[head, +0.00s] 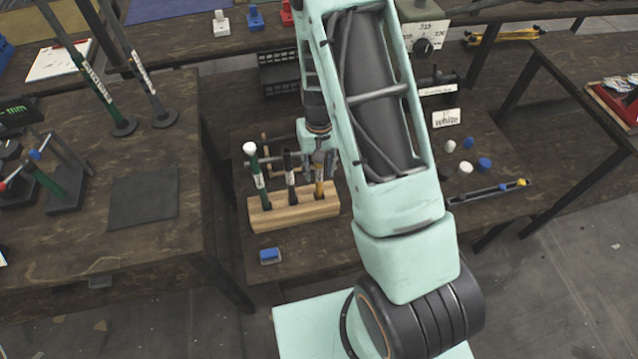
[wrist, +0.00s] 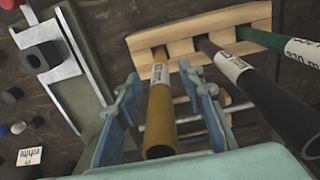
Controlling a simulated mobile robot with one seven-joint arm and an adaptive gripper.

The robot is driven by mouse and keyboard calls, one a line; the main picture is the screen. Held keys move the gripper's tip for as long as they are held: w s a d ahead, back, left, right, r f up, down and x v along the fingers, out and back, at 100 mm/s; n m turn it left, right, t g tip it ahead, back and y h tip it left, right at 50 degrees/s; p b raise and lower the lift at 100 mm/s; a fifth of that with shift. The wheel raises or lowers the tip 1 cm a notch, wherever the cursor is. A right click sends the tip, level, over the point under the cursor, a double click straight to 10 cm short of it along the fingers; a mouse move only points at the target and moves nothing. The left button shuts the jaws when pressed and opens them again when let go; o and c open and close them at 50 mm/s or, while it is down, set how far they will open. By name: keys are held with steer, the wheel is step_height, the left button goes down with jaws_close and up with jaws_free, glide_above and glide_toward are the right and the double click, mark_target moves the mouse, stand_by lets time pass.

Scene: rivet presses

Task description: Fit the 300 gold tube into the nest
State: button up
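The gold tube (head: 319,187) stands in the right-hand hole of a wooden rack (head: 290,214). It also shows in the wrist view (wrist: 159,115), end toward the camera, with a white label partly readable. My gripper (head: 320,160) is at its upper part. In the wrist view my gripper (wrist: 165,100) is open, one finger on each side of the tube, with a visible gap on the left. The nest is not clearly identifiable; a pale metal fixture with a dark hollow block (wrist: 40,57) shows at the left of the wrist view. My arm hides much of the area behind it.
A blue block (head: 269,256) lies in front. A "white" sign (head: 446,118), loose caps (head: 465,167) and a dark rail (head: 490,194) are at right.

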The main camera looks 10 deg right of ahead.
steer(key=shift+c, duration=0.4)
jaws_close()
